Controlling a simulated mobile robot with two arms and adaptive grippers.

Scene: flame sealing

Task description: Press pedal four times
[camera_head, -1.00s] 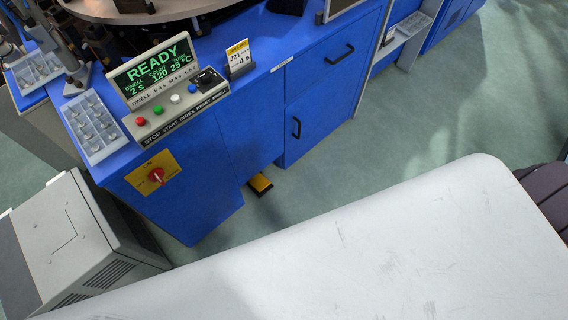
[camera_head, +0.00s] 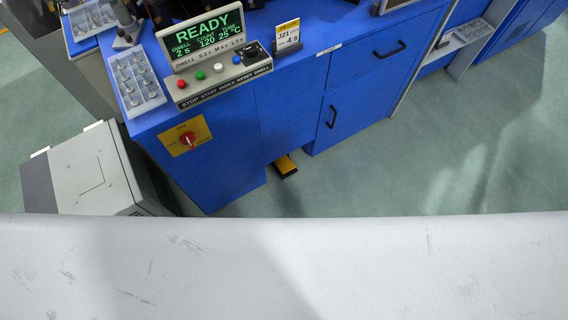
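A yellow and black foot pedal (camera_head: 285,166) sits on the floor at the foot of the blue machine cabinet (camera_head: 290,110), partly under its edge. The machine's display (camera_head: 203,37) reads READY, with 2 s, 120 and 25 °C in smaller text. A control panel (camera_head: 220,82) below it has red, green, white and blue buttons and a black dial. A card (camera_head: 287,38) next to it reads J21 and 4 s. Neither of my grippers is in the picture.
A large white scuffed surface (camera_head: 300,265) fills the bottom of the view. A grey box unit (camera_head: 90,170) stands at left. A tray of small clear parts (camera_head: 134,82) lies on the cabinet top. Green floor (camera_head: 400,165) is open to the right of the pedal.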

